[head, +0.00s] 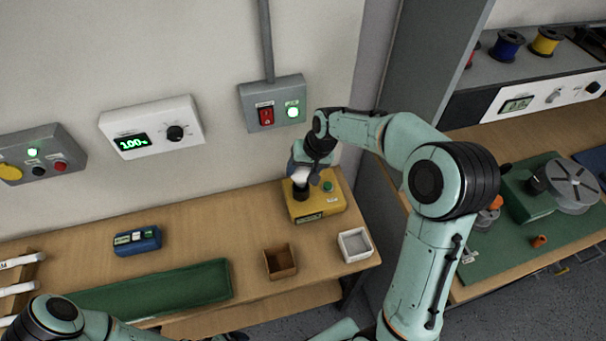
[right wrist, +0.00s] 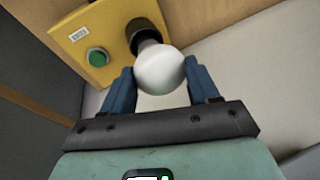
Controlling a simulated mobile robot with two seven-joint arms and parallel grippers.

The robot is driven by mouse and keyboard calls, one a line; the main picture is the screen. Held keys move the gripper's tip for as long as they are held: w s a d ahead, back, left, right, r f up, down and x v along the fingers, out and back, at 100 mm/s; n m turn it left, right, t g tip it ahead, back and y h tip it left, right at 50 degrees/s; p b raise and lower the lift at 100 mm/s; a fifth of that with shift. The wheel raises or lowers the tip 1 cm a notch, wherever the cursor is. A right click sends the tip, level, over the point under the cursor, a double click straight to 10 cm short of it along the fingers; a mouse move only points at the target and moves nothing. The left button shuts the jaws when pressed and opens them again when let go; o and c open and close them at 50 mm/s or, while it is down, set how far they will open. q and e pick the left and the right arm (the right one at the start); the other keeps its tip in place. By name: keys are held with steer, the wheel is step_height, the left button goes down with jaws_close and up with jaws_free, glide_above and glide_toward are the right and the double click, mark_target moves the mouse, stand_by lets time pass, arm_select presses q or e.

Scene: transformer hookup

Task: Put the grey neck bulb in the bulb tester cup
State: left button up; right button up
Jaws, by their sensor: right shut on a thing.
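The yellow bulb tester (head: 330,204) stands on the wooden bench below the wall switch box. It also shows in the right wrist view (right wrist: 78,38), with its green button and its dark cup (right wrist: 143,30). My right gripper (right wrist: 162,85) is shut on the white globe of a bulb (right wrist: 160,70). The bulb's neck points to the cup and its end is at or in the cup mouth; how deep it sits, I cannot tell. The neck is mostly hidden by the globe. In the head view the right gripper (head: 308,170) is above the tester.
On the bench are a brown open box (head: 280,262), a white open box (head: 355,244), a green mat or tray (head: 150,290) and a blue device (head: 137,240). The grey switch box (head: 273,102) is on the wall just behind the right gripper. Bare bench lies left of the tester.

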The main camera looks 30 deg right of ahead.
steer(key=shift+f, duration=1.35)
steer(key=shift+f, duration=0.2)
steer(key=o, duration=1.1)
steer(key=shift+c, duration=0.2)
steer(key=shift+r, duration=0.15)
steer(key=shift+r, duration=0.3)
steer(key=v, duration=1.1)
steer(key=shift+r, duration=0.3)
